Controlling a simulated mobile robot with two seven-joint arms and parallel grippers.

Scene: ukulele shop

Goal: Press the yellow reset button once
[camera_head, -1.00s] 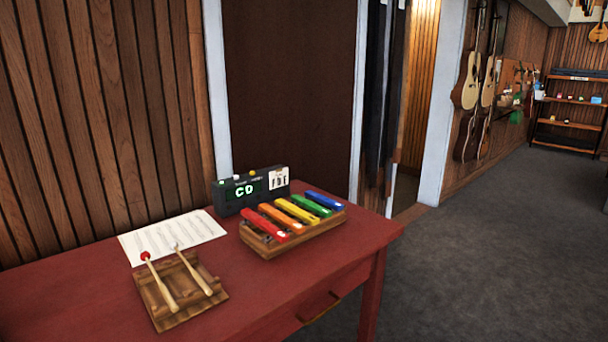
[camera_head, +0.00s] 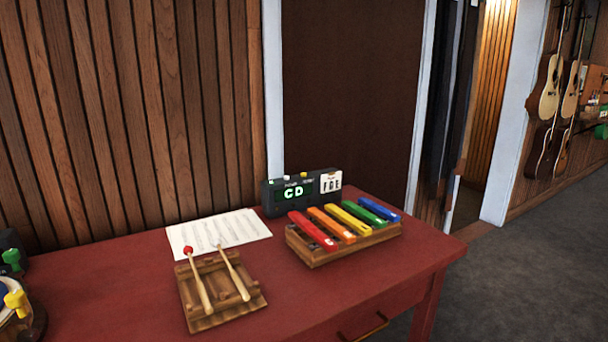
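A dark box with a lit green display (camera_head: 265,196) stands at the back of the red table (camera_head: 110,295), behind the xylophone. Small buttons sit along its top edge. The yellow button (camera_head: 303,175) is the rightmost of them, and paler ones are to its left. Neither of my grippers is in view, so nothing of mine is seen near the button.
A xylophone with coloured bars (camera_head: 350,243) stands in front of the box. Two mallets lie on a wooden rack (camera_head: 210,318), near a music sheet (camera_head: 215,232). Green (camera_head: 12,258) and yellow (camera_head: 16,302) items are cut off at the left edge. Floor is clear at right.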

